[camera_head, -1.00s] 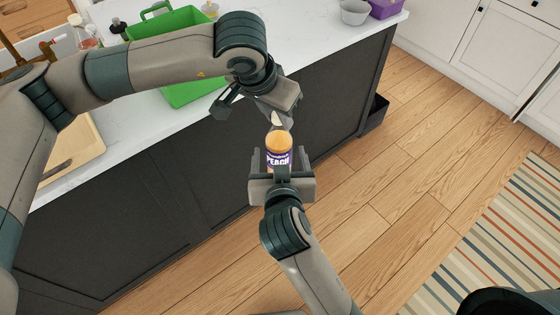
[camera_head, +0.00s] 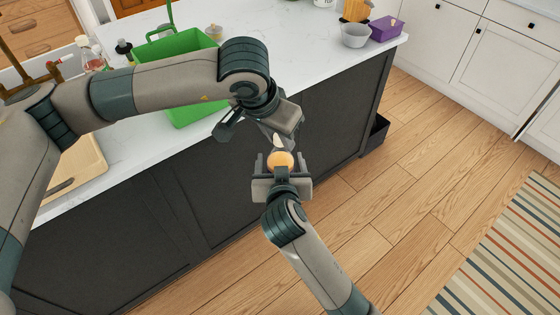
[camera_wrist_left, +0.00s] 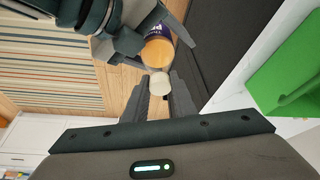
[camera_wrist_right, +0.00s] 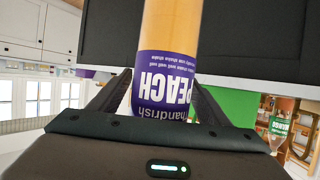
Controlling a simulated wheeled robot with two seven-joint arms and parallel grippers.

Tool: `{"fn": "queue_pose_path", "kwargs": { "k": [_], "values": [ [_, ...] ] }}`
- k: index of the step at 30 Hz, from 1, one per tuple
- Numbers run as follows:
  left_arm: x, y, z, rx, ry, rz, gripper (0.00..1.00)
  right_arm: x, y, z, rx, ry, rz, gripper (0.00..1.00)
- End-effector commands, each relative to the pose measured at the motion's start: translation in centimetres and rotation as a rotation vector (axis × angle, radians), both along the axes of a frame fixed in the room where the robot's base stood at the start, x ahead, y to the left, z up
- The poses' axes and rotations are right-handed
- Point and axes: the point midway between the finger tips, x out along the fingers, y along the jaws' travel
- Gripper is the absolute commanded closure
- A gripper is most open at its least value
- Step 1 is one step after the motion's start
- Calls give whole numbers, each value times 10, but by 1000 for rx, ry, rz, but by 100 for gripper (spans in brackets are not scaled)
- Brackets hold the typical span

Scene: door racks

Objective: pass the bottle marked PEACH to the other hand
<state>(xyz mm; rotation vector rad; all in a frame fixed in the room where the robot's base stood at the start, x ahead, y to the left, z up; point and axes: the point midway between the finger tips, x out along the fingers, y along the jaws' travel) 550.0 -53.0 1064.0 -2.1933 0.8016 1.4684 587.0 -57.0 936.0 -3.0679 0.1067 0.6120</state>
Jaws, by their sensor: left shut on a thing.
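The PEACH bottle (camera_head: 281,160), orange with a pale tip and purple label, is in the air in front of the counter. My left gripper (camera_head: 271,134) is shut on its pale tip (camera_wrist_left: 159,84). My right gripper (camera_head: 282,178) is around the lower body from the near side. In the right wrist view, the purple PEACH label (camera_wrist_right: 166,85) is between its open fingers, with the left one very close to it. Whether they touch the bottle is unclear. The right gripper hides the label in the head view.
The white counter (camera_head: 290,45) with its dark front lies just beyond both grippers. On it are a green basket (camera_head: 190,112), a grey bowl (camera_head: 355,36), a purple box (camera_head: 386,28) and a wooden board (camera_head: 85,165). Open wooden floor (camera_head: 400,190) lies to the right.

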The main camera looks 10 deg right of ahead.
Motion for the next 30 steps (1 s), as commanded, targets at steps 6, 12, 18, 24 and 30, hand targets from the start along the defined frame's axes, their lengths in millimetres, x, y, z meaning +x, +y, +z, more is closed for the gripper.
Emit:
{"fn": "queue_pose_path", "kwargs": {
  "k": [6, 12, 18, 24, 30],
  "values": [
    [0, 0, 1, -1, -2, 0, 100, 0, 0, 0, 0, 0, 0, 83],
    [0, 0, 1, -1, -2, 0, 54, 0, 0, 2, 1, -3, 0, 90],
    [0, 0, 1, -1, -1, 0, 54, 0, 0, 2, 1, -3, 1, 90],
    [-1, 1, 6, -1, -2, 0, 54, 0, 0, 2, 1, -3, 1, 90],
    [-6, 6, 24, 0, -4, 0, 54, 0, 0, 2, 1, -3, 1, 90]
  ]
}}
